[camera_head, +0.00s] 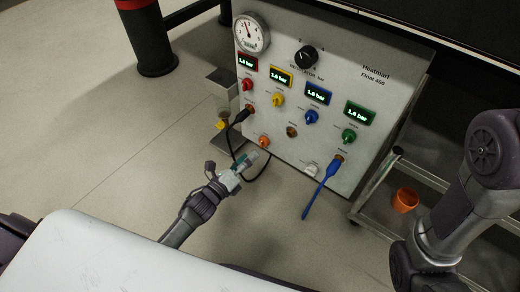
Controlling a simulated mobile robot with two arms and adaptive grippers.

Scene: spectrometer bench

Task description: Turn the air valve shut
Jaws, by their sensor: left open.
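The grey panel (385,95) of the Heatmari Float 400 unit carries red (247,85), yellow (278,101), blue (311,117) and green (348,136) knobs, each below a lit display reading about 1.4 to 1.6 bar. A black regulator knob (306,57) sits above them. The small labels are unreadable, so I cannot tell which control is the air valve. My left gripper (253,161) is open in front of the panel's lower left, just below an orange fitting (264,142); I cannot tell whether they touch. My right arm shows at the right, its gripper out of view.
A round gauge (251,33) sits at the panel's upper left. A black cable (232,141) loops near my left gripper. A blue hose-like piece (320,191) hangs from the lower right port. An orange cup (405,200) stands on a metal cart.

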